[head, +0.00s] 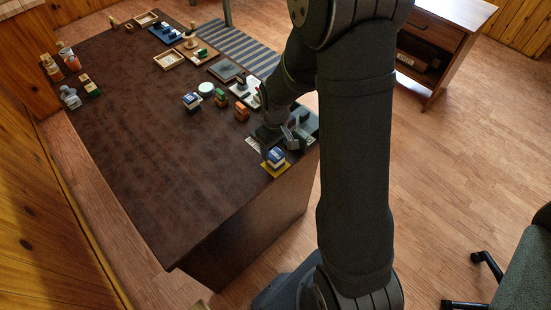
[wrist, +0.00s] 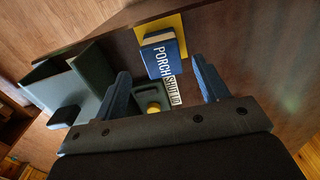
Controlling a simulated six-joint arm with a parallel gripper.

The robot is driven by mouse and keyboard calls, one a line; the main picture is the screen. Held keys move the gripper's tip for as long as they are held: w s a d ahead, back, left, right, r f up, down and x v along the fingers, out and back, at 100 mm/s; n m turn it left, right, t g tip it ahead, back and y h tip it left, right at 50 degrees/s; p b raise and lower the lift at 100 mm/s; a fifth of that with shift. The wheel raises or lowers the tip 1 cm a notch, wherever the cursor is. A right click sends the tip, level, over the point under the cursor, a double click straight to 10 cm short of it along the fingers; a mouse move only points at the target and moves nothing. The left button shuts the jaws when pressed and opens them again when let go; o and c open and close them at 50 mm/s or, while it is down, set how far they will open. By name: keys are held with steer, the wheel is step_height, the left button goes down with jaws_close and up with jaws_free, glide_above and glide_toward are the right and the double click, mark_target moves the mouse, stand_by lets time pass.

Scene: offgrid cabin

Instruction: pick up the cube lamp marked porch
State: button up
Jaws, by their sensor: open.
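The cube lamp marked porch (wrist: 163,57) is blue with white PORCH lettering on the side I see in the wrist view. It stands on a yellow pad (wrist: 176,22), and both also show near the desk's right edge in the head view, the lamp (head: 276,156) on its pad (head: 273,171). My gripper (wrist: 164,84) is open in the wrist view, its blue-grey fingers apart. The lamp lies ahead of the fingertips, in line with the gap between them, and I see no contact. In the head view my wrist is just behind the lamp.
A dark green piece with a yellow knob (wrist: 153,108) and a plate lettered SHUT (wrist: 173,92) lie below the lamp in the wrist view. A grey open holder (wrist: 75,85) is at left. Another blue block (head: 192,101) and an orange one (head: 241,113) stand farther off.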

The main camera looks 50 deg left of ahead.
mark_target(275, 154)
steer(key=shift+s+d+f, duration=0.1)
steer(key=shift+f, duration=1.35)
steer(key=shift+s+f, duration=0.1)
steer(key=shift+f, duration=1.35)
steer(key=c, duration=1.1)
steer(key=shift+r, duration=0.1)
